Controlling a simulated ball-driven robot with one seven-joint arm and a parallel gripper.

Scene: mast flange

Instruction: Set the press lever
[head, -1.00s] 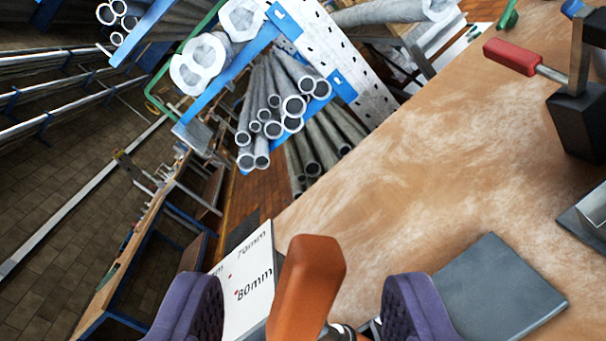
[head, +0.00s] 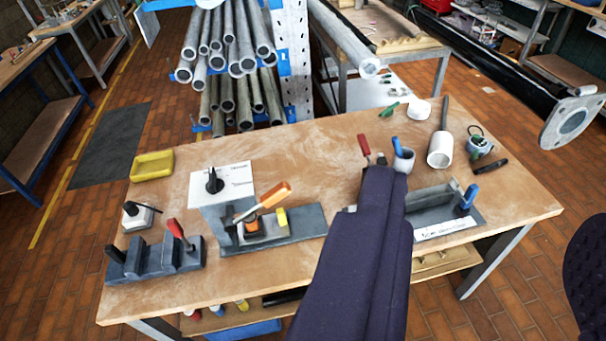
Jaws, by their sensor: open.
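The orange press lever (head: 264,199) slants up to the right from a grey press (head: 226,228) on the workbench, left of centre. A yellow block (head: 281,217) sits beside it on a dark plate. A white panel (head: 236,175) with a black knob (head: 213,182) stands behind the lever; its print is too small to read. My gripper (head: 485,215) is open, with one purple finger near the middle of the view and the other cut off at the right edge. The lever is left of both fingers, apart from them. The middle finger hides part of the bench.
A dark fixture with a red handle (head: 178,231) stands left of the press. A yellow tray (head: 152,165) is behind it. A blue-handled fixture (head: 467,198) and white cup (head: 403,159) are to the right.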

